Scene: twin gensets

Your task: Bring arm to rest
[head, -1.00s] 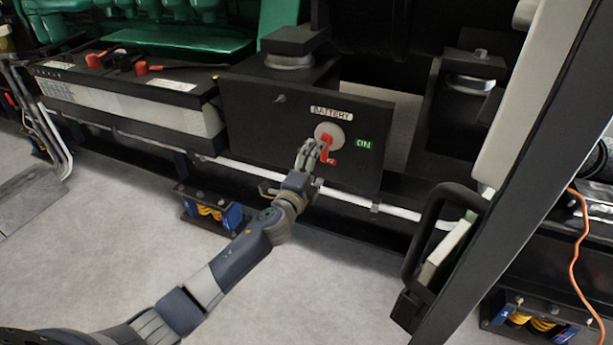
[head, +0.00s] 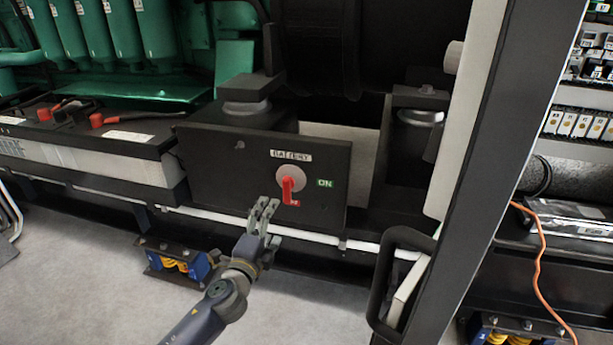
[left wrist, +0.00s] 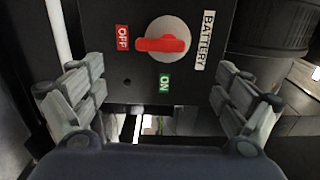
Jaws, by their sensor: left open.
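My left gripper (head: 263,214) is open and empty, in front of the black battery panel and just lower left of the red switch handle (head: 288,190). The handle sits on a round pale plate under a BATTERY label (head: 291,156). It points down towards a red label that it partly covers in the head view; a green ON label (head: 325,183) is to its right. In the left wrist view the red handle (left wrist: 163,44) points at the OFF label (left wrist: 123,38), and the gripper's fingers (left wrist: 160,97) stand wide apart, clear of it. My right gripper is not in view.
A black door frame with a handle (head: 392,285) stands at the right. A battery box (head: 90,160) with red-capped terminals is at the left. A white pipe (head: 310,236) runs below the panel. An orange cable (head: 540,260) hangs at the far right. Grey floor is open at lower left.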

